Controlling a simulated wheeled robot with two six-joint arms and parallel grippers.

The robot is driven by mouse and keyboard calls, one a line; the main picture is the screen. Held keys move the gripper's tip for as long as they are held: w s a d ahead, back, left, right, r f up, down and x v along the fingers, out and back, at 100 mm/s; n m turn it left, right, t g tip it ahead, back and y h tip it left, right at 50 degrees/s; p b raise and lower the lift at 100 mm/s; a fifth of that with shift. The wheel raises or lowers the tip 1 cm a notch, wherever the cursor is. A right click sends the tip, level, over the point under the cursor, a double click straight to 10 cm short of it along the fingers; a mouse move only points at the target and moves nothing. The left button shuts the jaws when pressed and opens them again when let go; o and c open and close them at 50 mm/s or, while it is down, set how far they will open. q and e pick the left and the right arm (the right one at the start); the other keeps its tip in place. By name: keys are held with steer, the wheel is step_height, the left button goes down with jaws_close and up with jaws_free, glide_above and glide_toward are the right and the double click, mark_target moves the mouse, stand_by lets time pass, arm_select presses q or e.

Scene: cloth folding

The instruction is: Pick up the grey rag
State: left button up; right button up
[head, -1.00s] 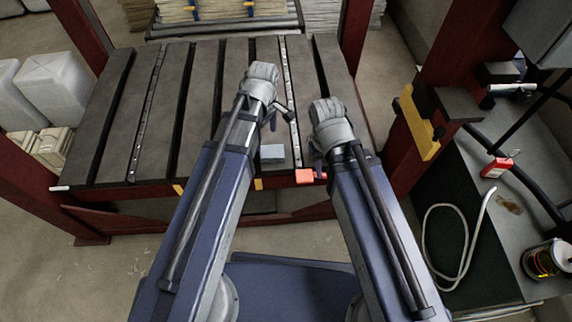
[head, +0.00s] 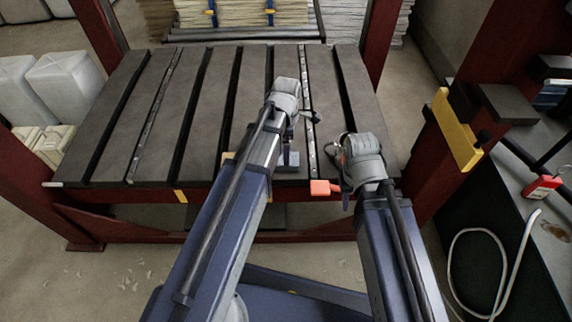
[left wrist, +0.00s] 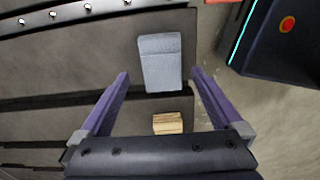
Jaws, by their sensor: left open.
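The grey rag (left wrist: 160,62) is a small folded, blue-grey block of cloth lying flat on the dark slatted table. In the head view the rag (head: 289,160) is near the table's front edge, partly hidden by my left arm. My left gripper (left wrist: 160,72) is open, its two purple fingers spread to either side of the rag's near end in the left wrist view. The fingers look apart from the rag; their height above it is unclear. My right gripper (head: 345,183) hangs to the right, near the table's front edge. Its fingers are too unclear to judge.
A small wooden block (left wrist: 167,123) lies near the rag, between my left fingers' bases in the wrist view. A red-orange piece (head: 325,187) sits at the table's front edge. Red posts (head: 452,120) flank the slatted table (head: 130,110), whose left half is clear.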

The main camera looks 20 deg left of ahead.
arm_select(q)
steer(key=shift+s+a+f+b, duration=0.1)
steer(key=shift+f+b, duration=1.2)
steer(key=shift+f, duration=0.15)
steer(key=shift+s+a+f+b, duration=0.1)
steer(key=shift+f+b, duration=1.2)
steer(key=shift+f, duration=0.1)
steer(key=shift+r, duration=0.1)
steer(key=c, duration=1.2)
steer(key=shift+r, duration=0.1)
steer(key=shift+c, duration=0.2)
step_height(320, 180, up, 10)
steer(key=p, duration=1)
